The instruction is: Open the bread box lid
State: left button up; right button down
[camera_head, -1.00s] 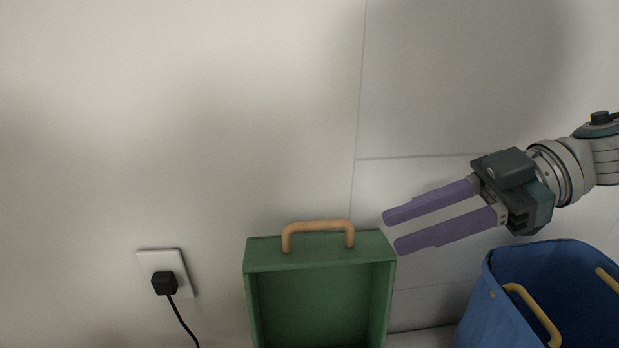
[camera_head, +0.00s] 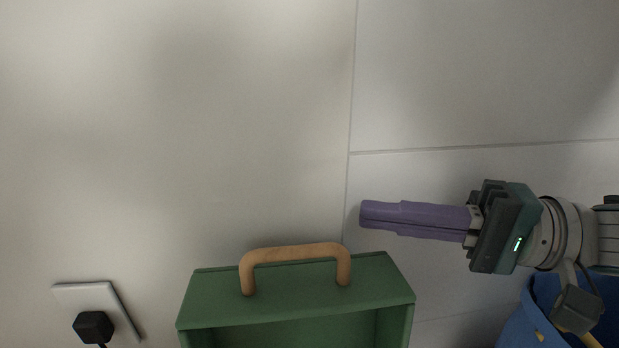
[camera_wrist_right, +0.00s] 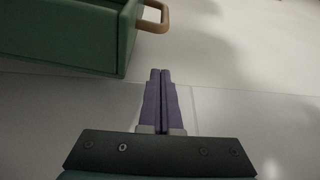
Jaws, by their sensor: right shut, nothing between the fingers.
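The green bread box (camera_head: 300,303) stands at the bottom middle of the head view, with a tan arched handle (camera_head: 294,253) on its upper panel. Its open-looking front shows a dark inside at the picture's lower edge; most of the box is cut off there. In the right wrist view the box (camera_wrist_right: 75,32) is at upper left and its handle (camera_wrist_right: 154,17) sticks out to the right. My right gripper (camera_head: 362,215) is shut and empty, to the right of the handle and above the box's right end. It also shows in the wrist view (camera_wrist_right: 160,72), apart from the box. My left gripper is not in view.
A blue bin (camera_head: 541,300) is at the lower right, partly behind my right arm. A wall outlet (camera_head: 85,296) with a black plug (camera_head: 93,327) is at the lower left. The pale wall (camera_head: 180,130) above the box is clear.

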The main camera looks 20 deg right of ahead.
aim_at(337, 209)
jog(key=x, duration=0.5)
jog(key=shift+a+r+p, duration=0.1)
jog(key=shift+p, duration=0.25)
jog(key=s+p, duration=0.1)
jog(key=s+a+p, duration=0.1)
jog(key=shift+s, duration=0.4)
jog(key=shift+s+a, duration=0.1)
jog(key=shift+s, duration=0.35)
jog(key=shift+n, duration=0.6)
jog(key=s+p, duration=0.1)
jog(key=s+a+p, duration=0.1)
jog(key=s, duration=0.1)
jog(key=s+p, duration=0.1)
jog(key=s, duration=0.1)
jog(key=shift+s+a+r+p, duration=0.25)
jog(key=shift+r+p, duration=0.05)
jog(key=shift+r, duration=0.1)
